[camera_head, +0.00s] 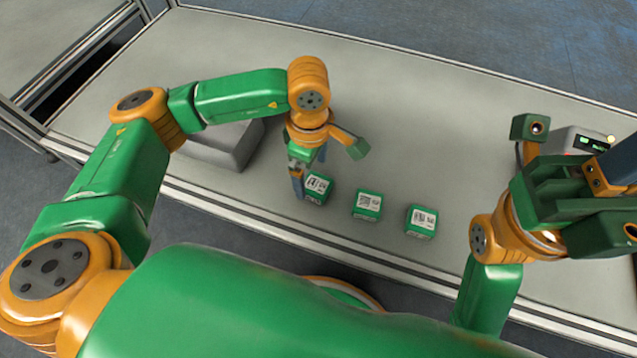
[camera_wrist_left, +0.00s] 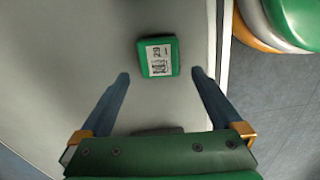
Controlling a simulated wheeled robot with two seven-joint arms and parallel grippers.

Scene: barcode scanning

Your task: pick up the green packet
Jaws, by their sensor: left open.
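Three green packets with white printed labels lie in a row near the table's front edge in the head view: a left one (camera_head: 318,187), a middle one (camera_head: 367,204) and a right one (camera_head: 421,221). My left gripper (camera_head: 297,186) points down beside the left packet, with a blue finger just to its left. In the left wrist view one green packet (camera_wrist_left: 158,57) lies just ahead of the gap between the fingertips (camera_wrist_left: 160,75). The jaws are open and empty. My right gripper is at the right of the head view; its fingertips are not clear.
A grey box (camera_head: 238,145) stands on the table behind my left forearm. A grey device with a green display (camera_head: 588,142) is at the right by my right gripper. The grey table (camera_head: 420,110) is clear behind the packets.

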